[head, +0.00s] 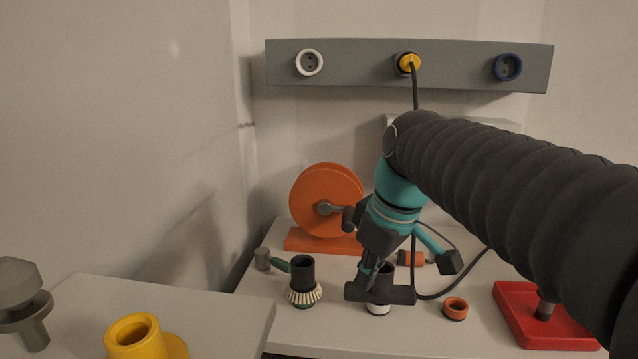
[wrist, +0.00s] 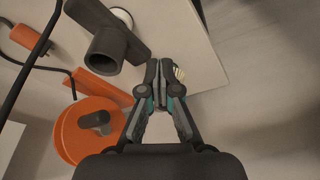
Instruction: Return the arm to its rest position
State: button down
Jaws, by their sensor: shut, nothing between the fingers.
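My gripper (head: 370,268) points down over the bench, at the end of my dark ribbed arm with its teal wrist. Its fingers are shut with nothing between them; the closed tips also show in the wrist view (wrist: 161,66). A dark T-shaped fitting (head: 398,295) with a white ring at its base stands just below the fingers. In the wrist view the fitting (wrist: 104,52) lies immediately left of the fingertips; I cannot tell whether they touch.
An orange reel (head: 318,200) stands behind left. A brush-ringed dark cup (head: 303,278), an orange ring (head: 456,308) and a red tray (head: 520,325) sit on the bench. A black cable runs from the yellow plug (head: 409,62) on the grey wall panel (head: 450,68).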

jog(key=s+d+f+m+t+h, duration=0.1)
jog(key=s+d+f+m, duration=0.3)
jog(key=s+f+m, duration=0.1)
jog(key=s+d+f+m+t+h, duration=0.1)
jog(key=s+d+f+m+t, duration=0.1)
jog(key=s+d+f+m, duration=0.2)
jog(key=s+f, duration=0.3)
jog(key=s, duration=0.1)
jog(key=shift+d+f+m, duration=0.25)
jog(key=shift+m, duration=0.15)
